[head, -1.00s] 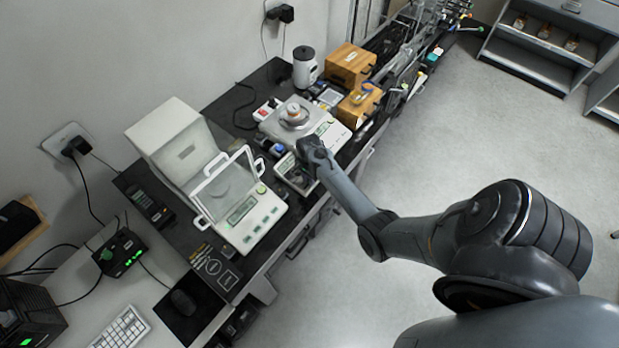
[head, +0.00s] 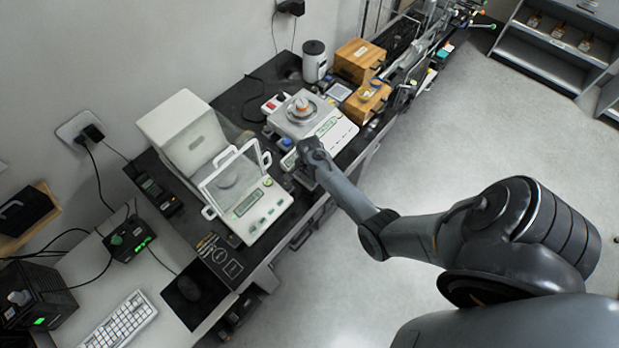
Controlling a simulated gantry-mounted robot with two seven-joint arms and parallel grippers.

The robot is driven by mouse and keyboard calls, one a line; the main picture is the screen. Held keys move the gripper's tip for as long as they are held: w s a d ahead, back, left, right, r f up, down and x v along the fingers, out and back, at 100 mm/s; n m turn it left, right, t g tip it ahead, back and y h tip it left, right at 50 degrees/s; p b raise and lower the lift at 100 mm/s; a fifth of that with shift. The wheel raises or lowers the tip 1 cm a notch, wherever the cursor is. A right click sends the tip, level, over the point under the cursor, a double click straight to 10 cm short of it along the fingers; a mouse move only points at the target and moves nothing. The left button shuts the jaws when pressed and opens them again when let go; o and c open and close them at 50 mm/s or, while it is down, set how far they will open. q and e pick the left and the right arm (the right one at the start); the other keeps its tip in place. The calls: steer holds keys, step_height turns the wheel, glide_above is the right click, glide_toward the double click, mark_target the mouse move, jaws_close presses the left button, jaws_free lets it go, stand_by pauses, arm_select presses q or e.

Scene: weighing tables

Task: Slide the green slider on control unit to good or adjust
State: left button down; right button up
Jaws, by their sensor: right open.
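A small black box (head: 128,241) with a green piece on top and green lights stands on the light desk at the left. It looks like the control unit, but it is too small to read any labels or a slider position. My right gripper (head: 312,151) is over the dark bench, far to the right of that box, just in front of the rear balance. Its fingers are small and partly hidden by its own wrist; it is open, and I see nothing held. My left gripper is not in view.
A balance with a glass shield (head: 250,205) stands between my right gripper and the black box. A second balance (head: 335,133) is behind the gripper. The floor at right is clear.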

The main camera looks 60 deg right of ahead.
mark_target(310, 183)
step_height(310, 183, up, 11)
steer(key=shift+p, duration=0.4)
steer(key=shift+s+f, duration=0.1)
steer(key=shift+f, duration=0.05)
stand_by(0.5)
steer(key=s+a+r+n+g+h+p, duration=0.1)
steer(key=s+a+n+p, duration=0.2)
steer(key=s, duration=0.5)
steer(key=s+a+r+n+g+p, duration=0.1)
steer(key=s+a+p, duration=0.35)
steer(key=s, duration=0.35)
steer(key=a+r+n+t+y+p, duration=0.1)
steer(key=a+r+n+t+p, duration=0.2)
steer(key=a+r+n, duration=1.4)
step_height(310, 183, up, 3)
steer(key=t, duration=0.2)
steer(key=shift+s+a+t, duration=0.15)
steer(key=shift+a+t, duration=0.05)
steer(key=shift+t, duration=0.1)
